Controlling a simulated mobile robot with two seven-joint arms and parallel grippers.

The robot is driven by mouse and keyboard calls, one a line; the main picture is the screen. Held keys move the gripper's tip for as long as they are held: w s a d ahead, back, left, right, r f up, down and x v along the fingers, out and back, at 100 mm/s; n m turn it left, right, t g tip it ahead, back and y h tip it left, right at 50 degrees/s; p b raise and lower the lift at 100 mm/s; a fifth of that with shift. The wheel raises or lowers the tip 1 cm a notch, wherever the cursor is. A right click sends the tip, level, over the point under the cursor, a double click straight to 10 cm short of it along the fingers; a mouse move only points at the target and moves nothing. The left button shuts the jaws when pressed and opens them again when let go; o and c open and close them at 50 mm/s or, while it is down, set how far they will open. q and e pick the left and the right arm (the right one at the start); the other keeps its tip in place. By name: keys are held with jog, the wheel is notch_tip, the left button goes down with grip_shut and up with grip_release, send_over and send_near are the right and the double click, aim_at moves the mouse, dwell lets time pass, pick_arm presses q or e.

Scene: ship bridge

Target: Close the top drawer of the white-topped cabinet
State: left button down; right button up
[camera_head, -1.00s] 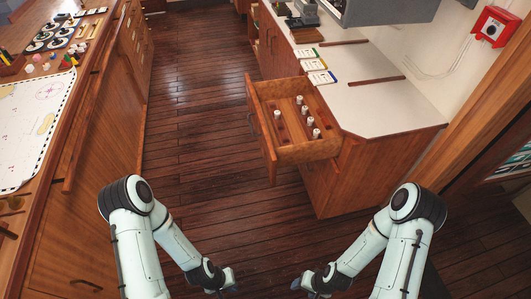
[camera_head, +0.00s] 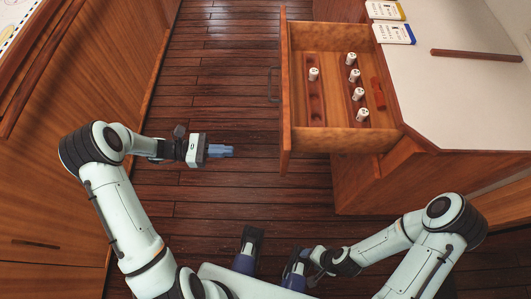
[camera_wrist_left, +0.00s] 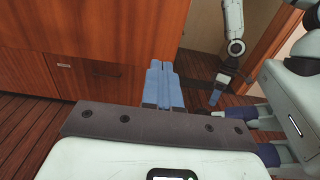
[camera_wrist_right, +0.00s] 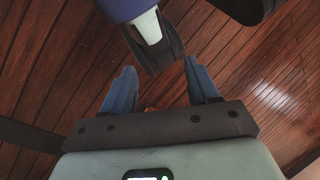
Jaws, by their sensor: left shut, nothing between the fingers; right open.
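The top drawer (camera_head: 286,100) of the white-topped cabinet (camera_head: 460,95) stands pulled out to the left, over the floor. Several small white cylinders stand in its slotted wooden insert; its dark handle (camera_head: 272,85) is on the left-facing front. My left gripper (camera_head: 228,151) is shut and empty, left of the drawer's front and apart from it, pointing right. Its blue fingers (camera_wrist_left: 163,85) lie together in the left wrist view, with brown wooden panels beyond. My right gripper (camera_wrist_right: 162,90) is open and empty, above the floor; in the head view it is low, near my base.
Two cards (camera_head: 395,34) lie on the white top near the drawer, and a brown strip (camera_head: 476,55) lies farther right. A wooden counter (camera_head: 60,120) runs along the left. The plank floor (camera_head: 215,90) between it and the drawer is clear.

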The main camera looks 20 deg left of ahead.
pick_arm(q)
jog(key=b+x, duration=0.1)
jog(key=x, duration=1.2)
jog(key=shift+d+r, duration=0.25)
jog(key=shift+d, duration=0.15)
pick_arm(e)
jog(key=shift+w+d+f+t, duration=0.3)
jog(key=shift+w+d+f, duration=0.1)
jog(key=shift+w+f, duration=0.4)
pick_arm(q)
jog(key=b+x, duration=0.3)
jog(key=x, duration=2.8)
jog(key=shift+w+d+r, duration=0.15)
jog(key=shift+d, duration=0.4)
jog(key=shift+r, duration=0.1)
pick_arm(e)
jog(key=w+d+f+t+h, duration=0.1)
jog(key=w+d+f, duration=0.1)
jog(key=w+f, duration=0.1)
jog(key=shift+w+f+t, duration=0.25)
jog(key=shift+w+t, duration=0.05)
jog(key=shift+w, duration=0.6)
